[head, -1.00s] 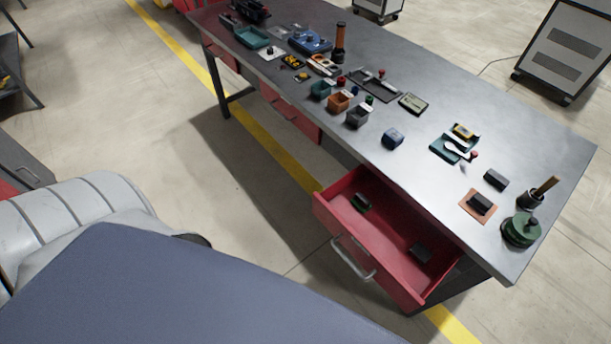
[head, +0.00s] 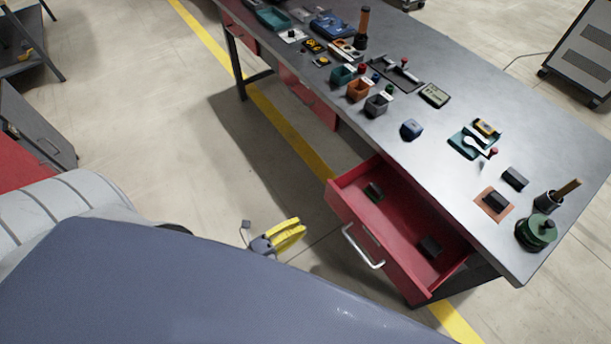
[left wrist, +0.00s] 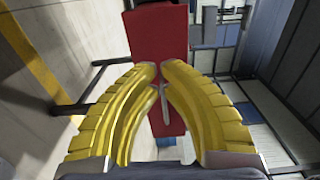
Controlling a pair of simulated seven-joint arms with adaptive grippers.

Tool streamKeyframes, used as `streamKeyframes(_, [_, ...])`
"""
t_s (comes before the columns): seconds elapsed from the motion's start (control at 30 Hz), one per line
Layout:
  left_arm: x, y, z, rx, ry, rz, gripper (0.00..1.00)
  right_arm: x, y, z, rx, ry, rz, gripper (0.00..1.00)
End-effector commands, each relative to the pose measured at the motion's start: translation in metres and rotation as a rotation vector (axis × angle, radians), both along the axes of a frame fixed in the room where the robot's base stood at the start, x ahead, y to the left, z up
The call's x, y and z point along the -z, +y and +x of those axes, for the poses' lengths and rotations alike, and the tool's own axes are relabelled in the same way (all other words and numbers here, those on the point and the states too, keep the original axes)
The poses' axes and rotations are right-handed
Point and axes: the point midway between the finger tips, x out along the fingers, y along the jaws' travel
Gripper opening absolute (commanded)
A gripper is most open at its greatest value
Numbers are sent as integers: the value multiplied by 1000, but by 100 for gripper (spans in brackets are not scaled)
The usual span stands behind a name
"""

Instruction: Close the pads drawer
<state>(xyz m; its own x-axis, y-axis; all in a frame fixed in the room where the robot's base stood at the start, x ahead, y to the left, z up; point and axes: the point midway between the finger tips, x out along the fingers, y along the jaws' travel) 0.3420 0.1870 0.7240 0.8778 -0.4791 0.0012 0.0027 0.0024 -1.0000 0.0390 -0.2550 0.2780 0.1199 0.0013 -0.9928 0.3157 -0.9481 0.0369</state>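The red drawer (head: 398,212) stands pulled out from beneath the front edge of the workbench, at its near right end. Its grey bar handle (head: 362,247) is on the front panel. Two dark blocks, one greenish (head: 374,192) and one black (head: 429,247), lie inside. My left gripper (head: 303,226) has yellow fingers and is left of the drawer front, apart from the handle. In the left wrist view, its curved fingers (left wrist: 160,70) nearly meet at the tips, with nothing held. Beyond them is a red panel (left wrist: 158,35) with a grey bar. My right gripper is out of view.
The grey workbench top (head: 450,215) holds small bins, trays, blocks and a green round item (head: 536,232). Other red drawers (head: 305,100) along the bench look shut. Open floor (head: 225,180) lies left of the bench. A red-topped cabinet (head: 35,140) stands at the far left.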

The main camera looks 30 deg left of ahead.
Motion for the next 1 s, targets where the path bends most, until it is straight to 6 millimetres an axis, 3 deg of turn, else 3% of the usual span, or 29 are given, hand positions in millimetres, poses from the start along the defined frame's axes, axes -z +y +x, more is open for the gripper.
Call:
streamKeyframes(0.53, [-1, -44, 82, 0, 1, -3, 0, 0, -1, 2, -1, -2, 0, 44])
streamKeyframes(0.7, [0, -53, 98, 0, 1, -2, 0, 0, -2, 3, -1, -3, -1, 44])
streamKeyframes(1.0, [0, -60, 109, -1, 3, -3, 0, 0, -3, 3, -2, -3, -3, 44])
